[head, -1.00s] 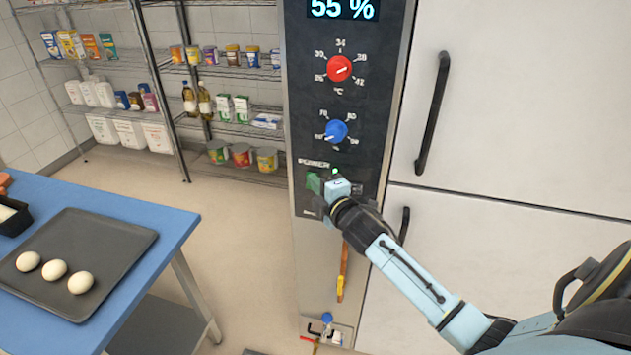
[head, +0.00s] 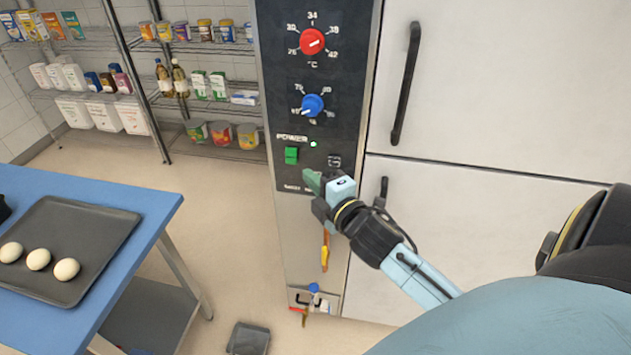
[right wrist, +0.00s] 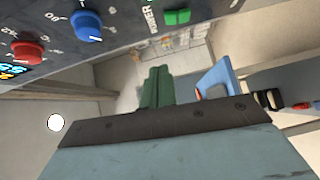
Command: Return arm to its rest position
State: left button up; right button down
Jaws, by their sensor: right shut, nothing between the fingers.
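My right gripper (head: 313,182) is in front of the lower part of the oven's control panel (head: 292,100), just below the green power button (head: 291,155). Its green fingers are shut with nothing between them. In the right wrist view the closed fingers (right wrist: 157,88) point past the panel, apart from the green button (right wrist: 177,17). A small green light (head: 313,144) glows beside the POWER label. The red knob (head: 312,41) and the blue knob (head: 312,105) sit above. My left gripper is not in view.
White doors with dark handles (head: 405,85) stand right of the panel. Wire shelves (head: 215,105) with groceries are at the back.

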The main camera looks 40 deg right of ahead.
jog(key=shift+s, duration=0.4)
jog(key=shift+r, duration=0.1)
jog(key=s+f+m+g+b, duration=0.2)
jog(key=s+f+m+g, duration=0.15)
jog(key=f, duration=1.05)
jog(key=s+a+f+m+g+b, duration=0.15)
jog(key=s+f, duration=0.25)
jog(key=f, duration=1)
jog(key=s+f+m+g+b, duration=0.3)
jog(key=s+f+g, duration=0.1)
jog(key=f, duration=1)
jog(key=s+a+f+m+g+b, duration=0.2)
jog(key=s+f+m+g, duration=0.1)
jog(key=s+f, duration=0.7)
jog(key=s+a+f+m+g+y+b, duration=0.1)
jog(key=s+a+f+m+g+b, duration=0.2)
jog(key=s+f, duration=0.8)
jog(key=s+g, duration=0.1)
jog(key=s, duration=0.7)
jog(key=shift+a+f, duration=0.2)
